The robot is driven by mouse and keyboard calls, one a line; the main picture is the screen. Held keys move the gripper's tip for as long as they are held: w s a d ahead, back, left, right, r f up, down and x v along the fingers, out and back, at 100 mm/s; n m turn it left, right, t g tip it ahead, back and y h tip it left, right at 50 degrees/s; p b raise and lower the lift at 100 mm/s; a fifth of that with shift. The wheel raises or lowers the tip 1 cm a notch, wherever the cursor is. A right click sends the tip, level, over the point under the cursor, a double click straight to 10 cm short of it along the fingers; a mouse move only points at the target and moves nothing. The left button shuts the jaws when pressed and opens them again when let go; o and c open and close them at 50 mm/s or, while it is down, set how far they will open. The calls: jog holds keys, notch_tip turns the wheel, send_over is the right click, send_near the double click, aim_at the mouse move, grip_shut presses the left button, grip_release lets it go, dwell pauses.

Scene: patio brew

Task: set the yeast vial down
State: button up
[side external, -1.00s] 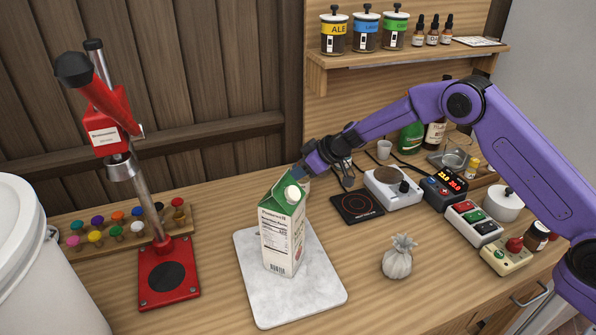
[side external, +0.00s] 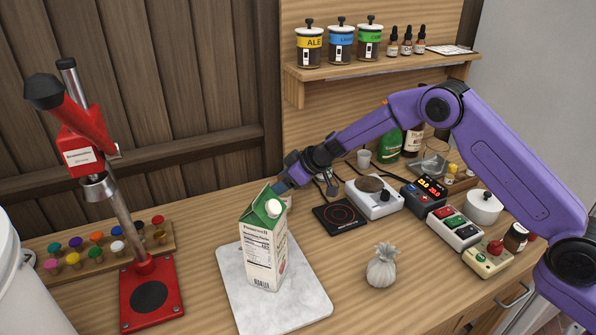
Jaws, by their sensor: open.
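My gripper (side external: 284,183) is just behind the top of a green-and-white carton (side external: 263,250). Its fingertips are mostly hidden by the carton, and I see nothing held between them. The carton stands upright on a pale marble slab (side external: 310,301). I cannot make out the yeast vial for certain; whatever is behind the carton is hidden. A small yellow-capped container (side external: 451,173) stands at the back right, but I cannot tell whether it is the vial.
A red bench capper (side external: 150,295) stands at left before a rack of coloured caps (side external: 95,262). A black hot plate (side external: 340,217), a stirrer (side external: 374,198) and control boxes (side external: 454,229) line the back right.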

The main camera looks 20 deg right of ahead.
jog(key=v, duration=1.1)
jog(key=s+d+r+t+h, duration=0.25)
jog(key=s+r, duration=0.45)
jog(key=s, duration=0.4)
jog(key=s+d+f+n+g+h, duration=0.1)
jog(key=s+d+g, duration=0.2)
jog(key=s, duration=0.8)
jog(key=s+d+f+n+g+h, duration=0.1)
jog(key=s+d, duration=0.4)
jog(key=s, duration=0.7)
jog(key=s+d+f+n+g+h, duration=0.1)
jog(key=s+d+g, duration=0.3)
jog(key=s, duration=0.8)
jog(key=shift+d+n+g, duration=0.3)
jog(key=shift+d+g, duration=0.05)
jog(key=shift+d, duration=0.25)
jog(key=shift+h, duration=0.25)
